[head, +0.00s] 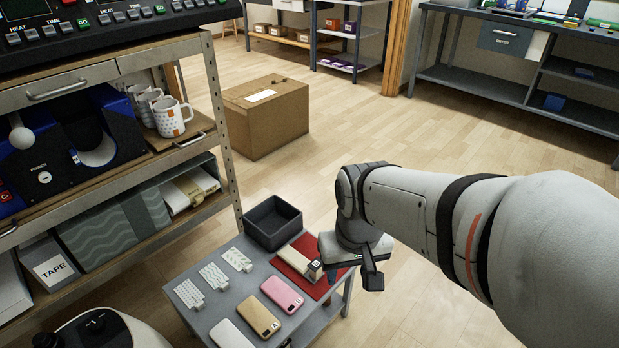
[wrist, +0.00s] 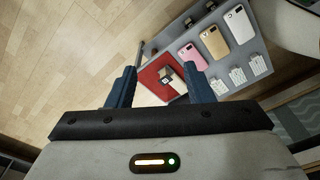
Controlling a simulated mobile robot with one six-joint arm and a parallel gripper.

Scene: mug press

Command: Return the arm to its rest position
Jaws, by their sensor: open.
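My gripper (wrist: 160,90) is open, with its two blue fingers spread apart and nothing held between them in the wrist view. In the head view my arm reaches in from the right, and my gripper (head: 371,272) hangs beside the right edge of the small grey table (head: 228,297). The red mat (head: 318,283) on that table carries a light-coloured item with a dark end (head: 298,262). The same item also shows in the wrist view (wrist: 170,76), beyond and between the fingers. My gripper is apart from it in the wrist view.
Several phone cases, among them a pink one (head: 282,295) and a tan one (head: 258,318), lie on the table by a dark open bin (head: 273,223). A shelf with white mugs (head: 171,117) and a blue press (head: 70,150) stands left. A cardboard box (head: 265,117) sits on open floor.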

